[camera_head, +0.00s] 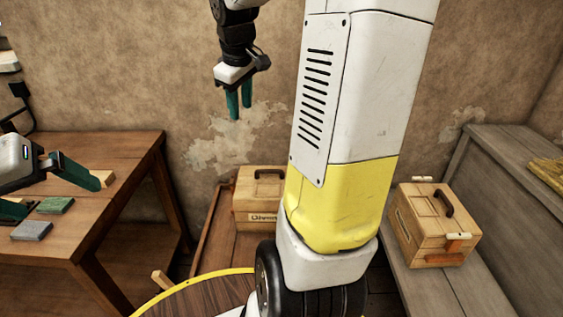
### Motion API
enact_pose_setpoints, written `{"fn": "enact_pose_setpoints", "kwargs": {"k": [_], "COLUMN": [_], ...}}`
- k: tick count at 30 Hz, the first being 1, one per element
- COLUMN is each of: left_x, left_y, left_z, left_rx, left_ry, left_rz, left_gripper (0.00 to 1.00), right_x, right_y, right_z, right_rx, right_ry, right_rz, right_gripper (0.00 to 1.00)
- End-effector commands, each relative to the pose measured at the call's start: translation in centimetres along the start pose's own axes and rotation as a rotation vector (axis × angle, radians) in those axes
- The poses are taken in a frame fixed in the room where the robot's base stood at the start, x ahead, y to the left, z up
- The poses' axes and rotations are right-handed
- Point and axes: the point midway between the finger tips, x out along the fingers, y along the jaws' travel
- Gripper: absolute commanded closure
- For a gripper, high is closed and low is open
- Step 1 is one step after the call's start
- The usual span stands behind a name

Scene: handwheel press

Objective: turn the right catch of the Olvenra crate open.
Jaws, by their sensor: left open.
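The Olvenra crate (257,187) is a light wooden box with a dark handle on its lid and a partly readable name plate on its front. It stands low at the back, and its right part, where the right catch would be, is hidden behind a large white and yellow body. My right gripper (240,112) hangs from the top with its teal fingers pointing down, slightly apart and empty. It appears above the crate in the picture, clear of it. My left gripper (62,195) is open over the left table, its teal fingers wide apart, far from the crate.
A brown wooden table (110,155) at the left bears a green block (55,205) and a grey block (31,230). A second wooden crate (425,222) with a handle and light catches stands on a grey bench (510,190) at the right. A yellow-rimmed round surface (178,283) is in front.

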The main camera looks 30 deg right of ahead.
Motion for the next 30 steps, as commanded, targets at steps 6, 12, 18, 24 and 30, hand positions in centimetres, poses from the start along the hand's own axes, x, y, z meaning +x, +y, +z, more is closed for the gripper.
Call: {"fn": "enact_pose_setpoints", "kwargs": {"k": [6, 12, 18, 24, 30], "left_x": [0.0, 0.0, 0.0, 0.0, 0.0], "left_y": [0.0, 0.0, 0.0, 0.0, 0.0], "left_z": [0.0, 0.0, 0.0, 0.0, 0.0], "left_rx": [0.0, 0.0, 0.0, 0.0, 0.0], "left_ry": [0.0, 0.0, 0.0, 0.0, 0.0], "left_rz": [0.0, 0.0, 0.0, 0.0, 0.0], "left_gripper": [0.0, 0.0, 0.0, 0.0, 0.0], "right_x": [6.9, 14.2, 22.3, 30.8, 36.8], "right_y": [6.6, 12.3, 17.2, 21.1, 22.9], "right_z": [-1.5, -0.9, 1.8, 6.8, 11.6], "right_rx": [-0.166, -0.297, -0.398, -0.466, -0.498], "right_ry": [-0.086, -0.132, -0.153, -0.156, -0.15], "right_rz": [-0.033, -0.084, -0.148, -0.217, -0.265], "right_gripper": [0.62, 0.62, 0.62, 0.62, 0.62]}}
